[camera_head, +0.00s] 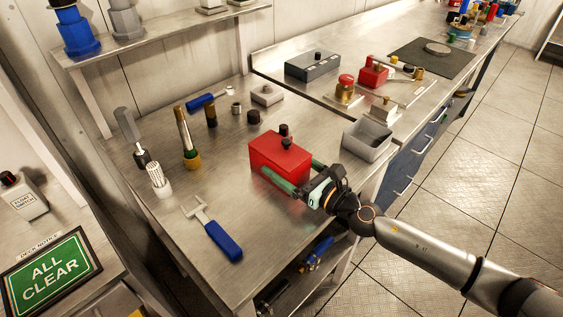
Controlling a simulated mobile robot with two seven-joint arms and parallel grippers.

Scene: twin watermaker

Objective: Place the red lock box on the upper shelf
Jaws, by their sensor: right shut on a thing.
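The red lock box (279,155), with a dark knob on top, is on or just above the metal workbench (240,262); I cannot tell whether it touches. My right gripper (283,181) is shut on the box at its front and right side, with its green fingers partly hidden by the box. The upper shelf (160,37) is at the upper left, above the back of the bench. My left gripper is not in view.
Blue (77,32) and grey (125,20) fittings stand on the shelf, with bare shelf to their right. A blue-handled tool (221,240), a brush (158,179) and a grey bin (367,139) are on the bench. A shelf post (88,95) stands at left.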

